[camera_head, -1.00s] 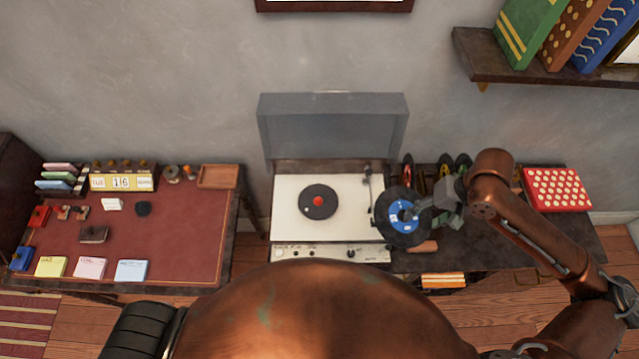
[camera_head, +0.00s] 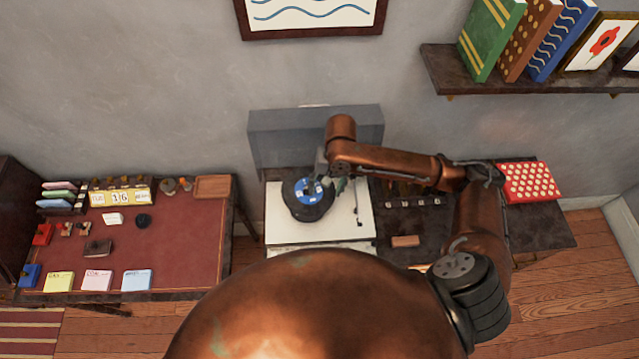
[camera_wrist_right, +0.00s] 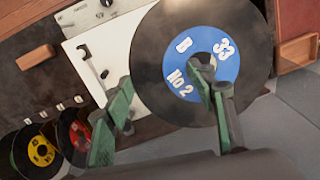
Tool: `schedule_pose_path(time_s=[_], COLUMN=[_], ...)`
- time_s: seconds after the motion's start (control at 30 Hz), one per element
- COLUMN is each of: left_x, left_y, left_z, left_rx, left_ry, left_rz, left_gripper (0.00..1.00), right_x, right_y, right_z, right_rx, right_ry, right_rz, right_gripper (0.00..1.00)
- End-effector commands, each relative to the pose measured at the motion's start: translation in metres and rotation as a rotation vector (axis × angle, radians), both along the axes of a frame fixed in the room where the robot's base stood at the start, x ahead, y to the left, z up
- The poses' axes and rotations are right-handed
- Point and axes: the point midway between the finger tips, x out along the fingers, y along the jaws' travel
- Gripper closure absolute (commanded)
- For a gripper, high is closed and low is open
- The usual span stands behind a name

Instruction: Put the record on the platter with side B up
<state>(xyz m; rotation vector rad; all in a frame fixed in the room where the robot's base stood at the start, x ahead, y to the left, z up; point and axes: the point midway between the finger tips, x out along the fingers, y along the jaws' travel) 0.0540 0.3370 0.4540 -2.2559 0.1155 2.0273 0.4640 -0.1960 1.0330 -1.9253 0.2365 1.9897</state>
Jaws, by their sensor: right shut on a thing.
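The record (camera_head: 299,205) is black with a blue label. It appears over the platter area of the white turntable (camera_head: 358,236) and hides most or all of the platter. In the right wrist view the record (camera_wrist_right: 155,60) shows its label side, marked B, 33 and No 2. My right gripper (camera_head: 326,183) is shut on the record, with one finger (camera_wrist_right: 205,75) lying over the label. I cannot tell whether the record touches the platter. My left gripper is out of view.
The turntable's grey lid (camera_head: 290,140) stands open behind. Other records with yellow (camera_wrist_right: 40,151) and red labels stand in a rack to the right. A wooden block (camera_head: 405,241) lies in front of them. A red dotted box (camera_head: 529,182) is farther right; a desk stands left.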

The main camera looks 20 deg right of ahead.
Motion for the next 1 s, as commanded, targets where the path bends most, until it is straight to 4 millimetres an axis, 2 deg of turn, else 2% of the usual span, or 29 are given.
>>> schedule_pose_path(time_s=[0.03,0.1,0.2,0.33,0.43,0.6,1.0], left_x=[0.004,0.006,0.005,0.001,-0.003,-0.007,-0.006], left_y=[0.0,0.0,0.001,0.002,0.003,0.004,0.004], left_z=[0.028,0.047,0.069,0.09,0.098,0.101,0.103], left_rx=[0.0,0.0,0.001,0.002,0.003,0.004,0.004], left_ry=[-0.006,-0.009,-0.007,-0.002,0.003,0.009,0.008], left_rz=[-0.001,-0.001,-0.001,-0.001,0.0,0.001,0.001], left_gripper=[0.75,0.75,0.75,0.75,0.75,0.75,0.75], right_x=[0.003,0.006,0.009,0.01,0.009,0.008,0.008], right_y=[0.004,0.007,0.009,0.01,0.011,0.011,0.011], right_z=[0.009,0.002,-0.007,-0.018,-0.025,-0.031,-0.031], right_rx=[-0.013,-0.031,-0.051,-0.068,-0.075,-0.08,-0.079], right_ry=[0.02,0.042,0.073,0.104,0.119,0.129,0.129], right_rz=[-0.051,-0.121,-0.206,-0.285,-0.319,-0.34,-0.341], right_gripper=[0.76,0.77,0.77,0.77,0.77,0.77,0.77])
